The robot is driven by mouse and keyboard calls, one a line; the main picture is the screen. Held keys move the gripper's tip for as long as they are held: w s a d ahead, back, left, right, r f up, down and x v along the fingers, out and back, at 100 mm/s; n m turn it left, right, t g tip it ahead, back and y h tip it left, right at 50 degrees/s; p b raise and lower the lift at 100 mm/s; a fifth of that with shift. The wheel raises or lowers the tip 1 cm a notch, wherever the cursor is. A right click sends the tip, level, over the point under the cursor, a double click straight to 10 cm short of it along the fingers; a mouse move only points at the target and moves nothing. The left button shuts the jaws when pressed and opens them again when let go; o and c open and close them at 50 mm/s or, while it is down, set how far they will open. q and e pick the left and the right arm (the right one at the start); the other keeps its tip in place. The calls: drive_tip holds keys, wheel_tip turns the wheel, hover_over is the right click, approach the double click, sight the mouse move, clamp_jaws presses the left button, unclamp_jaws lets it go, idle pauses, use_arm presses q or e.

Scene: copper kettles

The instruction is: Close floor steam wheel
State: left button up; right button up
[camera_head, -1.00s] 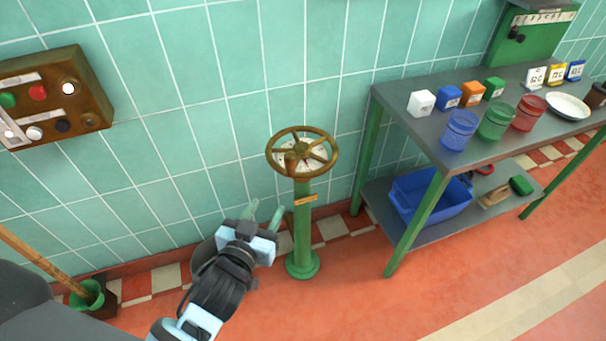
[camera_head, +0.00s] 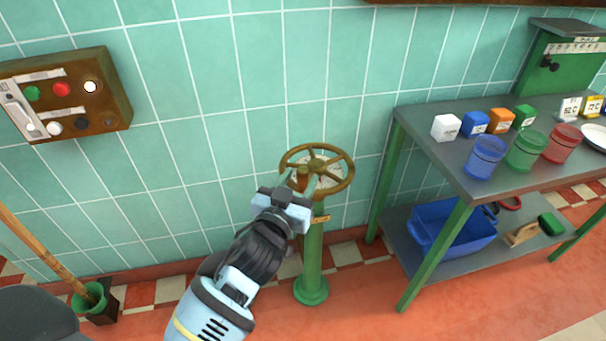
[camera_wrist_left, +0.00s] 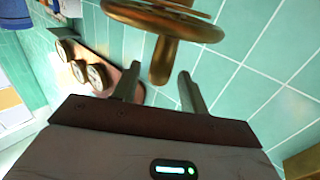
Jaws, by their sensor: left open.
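The steam wheel (camera_head: 343,163) is a brass, spoked handwheel with a pale dial under it, on top of a green floor post (camera_head: 313,262). My left gripper (camera_head: 301,183) is open at the near left side of the wheel, by a brown knob-like handle on its rim. In the left wrist view the wheel (camera_wrist_left: 190,27) is at the top, and its handle (camera_wrist_left: 160,62) hangs down between the two spread fingers (camera_wrist_left: 158,90). I cannot tell whether either finger touches it. My right gripper does not show.
A grey table (camera_head: 470,167) with green legs stands right of the post, with small boxes and coloured jars on top and a blue bin (camera_head: 452,232) below. A brown control box (camera_head: 68,95) is on the tiled wall at left. A green pot (camera_head: 93,300) holds a wooden pole.

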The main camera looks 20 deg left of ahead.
use_arm(q)
drive_tip(key=shift+w, duration=1.2)
drive_tip(key=shift+c, duration=0.3)
clamp_jaws()
